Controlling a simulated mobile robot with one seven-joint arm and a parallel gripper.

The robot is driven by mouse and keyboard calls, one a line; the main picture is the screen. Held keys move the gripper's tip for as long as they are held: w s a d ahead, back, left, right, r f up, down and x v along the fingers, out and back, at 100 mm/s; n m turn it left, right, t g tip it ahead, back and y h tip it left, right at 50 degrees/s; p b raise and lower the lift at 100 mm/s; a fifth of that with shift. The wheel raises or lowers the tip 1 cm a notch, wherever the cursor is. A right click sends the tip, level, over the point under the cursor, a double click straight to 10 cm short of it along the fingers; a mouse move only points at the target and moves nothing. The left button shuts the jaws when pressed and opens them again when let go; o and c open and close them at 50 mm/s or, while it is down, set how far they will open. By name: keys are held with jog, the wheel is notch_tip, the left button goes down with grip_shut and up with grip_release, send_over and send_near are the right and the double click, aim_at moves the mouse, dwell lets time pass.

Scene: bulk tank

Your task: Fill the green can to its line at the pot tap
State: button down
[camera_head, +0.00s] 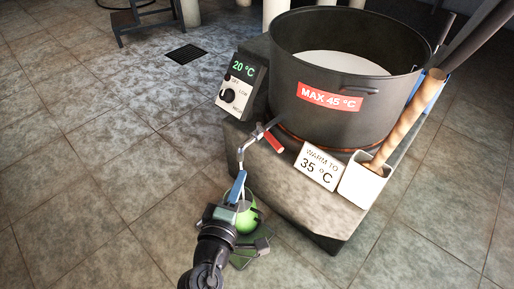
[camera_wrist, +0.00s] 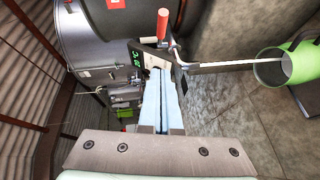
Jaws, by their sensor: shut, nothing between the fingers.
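The green can (camera_head: 248,220) stands low beside the heater under the pot tap, partly hidden by my gripper. In the wrist view the green can (camera_wrist: 268,70) is at the right edge, its mouth facing the spout. The tap (camera_head: 245,148) has a red lever (camera_head: 273,143), also seen in the wrist view (camera_wrist: 163,24). A thin white stream (camera_wrist: 230,65) runs from the spout to the can. The can's line and fill level cannot be made out. My gripper (camera_head: 240,174) is shut and empty beside the spout; its blue fingers show in the wrist view (camera_wrist: 156,72).
The large dark pot (camera_head: 300,115) holds white liquid and sits on the heater block (camera_head: 290,195). A control box (camera_head: 240,88) reads 20 °C. A white holder (camera_head: 362,184) with a wooden-handled tool stands at the right corner.

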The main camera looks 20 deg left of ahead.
aim_at(278, 145)
jog(key=d+b+x, duration=0.1)
jog(key=x, duration=0.3)
jog(key=d+b+x, duration=0.1)
jog(key=x, duration=0.3)
jog(key=d+b+x, duration=0.1)
jog(key=x, duration=0.3)
jog(key=shift+w+f, duration=0.2)
jog(key=shift+w, duration=0.25)
jog(key=shift+w+d+r+p, duration=0.25)
jog(key=shift+w+d+p, duration=0.4)
jog(key=shift+d+p, duration=0.25)
jog(key=shift+w+d+f, duration=0.15)
jog(key=shift+w+d, duration=0.2)
jog(key=shift+w, duration=0.05)
